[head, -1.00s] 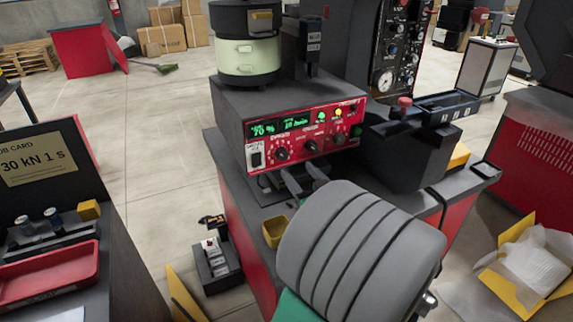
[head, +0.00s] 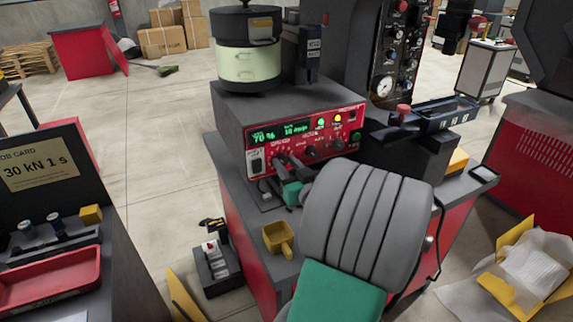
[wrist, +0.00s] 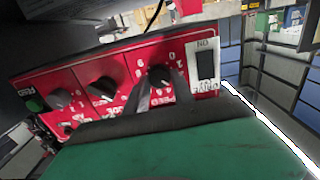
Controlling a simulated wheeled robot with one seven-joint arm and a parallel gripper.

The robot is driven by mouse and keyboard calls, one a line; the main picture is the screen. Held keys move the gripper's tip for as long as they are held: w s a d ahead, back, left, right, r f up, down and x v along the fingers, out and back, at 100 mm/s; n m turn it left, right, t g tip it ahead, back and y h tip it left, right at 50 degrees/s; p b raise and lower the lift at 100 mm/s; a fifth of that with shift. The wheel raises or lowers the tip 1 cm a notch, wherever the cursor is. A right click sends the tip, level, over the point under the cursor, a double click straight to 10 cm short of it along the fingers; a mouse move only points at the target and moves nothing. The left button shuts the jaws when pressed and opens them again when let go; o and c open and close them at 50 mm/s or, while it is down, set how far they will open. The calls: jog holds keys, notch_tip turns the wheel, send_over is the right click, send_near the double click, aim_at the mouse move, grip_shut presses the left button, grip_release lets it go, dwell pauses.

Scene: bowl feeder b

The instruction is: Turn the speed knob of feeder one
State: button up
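The red control panel (head: 345,143) is on the front of the grey feeder base, with a green display reading about 70 % and a row of black knobs. In the wrist view the panel (wrist: 110,75) appears upside down. My gripper (head: 285,160) is at the panel's left knob in the head view, with that knob mostly hidden by the fingers. In the wrist view this dark knob (wrist: 160,75) sits between my two fingertips, one on each side. The fingers look apart; contact with the knob cannot be made out. The middle knob (head: 311,152) is uncovered.
A white switch plate (wrist: 205,66) is close beside the knob. The pale green bowl (head: 249,66) stands on top of the feeder. A yellow scoop (head: 279,238) lies on the bench below the panel. A red button (head: 403,109) is to the right.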

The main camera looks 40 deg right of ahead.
grip_shut()
jog(key=shift+m, duration=3)
jog(key=o, duration=0.5)
grip_release()
